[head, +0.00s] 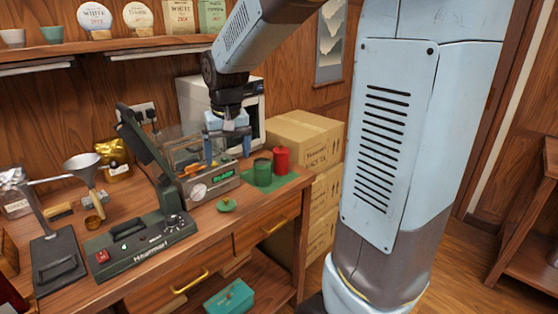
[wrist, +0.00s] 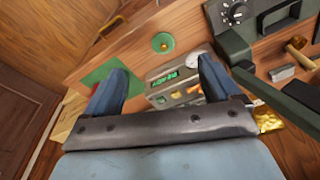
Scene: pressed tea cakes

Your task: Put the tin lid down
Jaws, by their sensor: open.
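The tin lid (head: 226,205) is a small green disc with a light knob. It lies on the wooden bench top near the front edge, in front of the scale; it also shows in the wrist view (wrist: 162,42). A green tin (head: 262,172) and a red tin (head: 281,160) stand on a green mat (head: 290,185) to the right of the lid. My gripper (head: 228,156) is open and empty, above and behind the lid, over the scale area. In the wrist view its two fingers (wrist: 162,70) are spread wide, and the lid lies beyond them, apart from both.
A scale (head: 213,184) with a lit green display stands behind the lid, beside a clear bin. A dark green sealing machine (head: 140,240) stands to the left. Cardboard boxes (head: 300,135) are stacked at the right. Some bare bench surrounds the lid.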

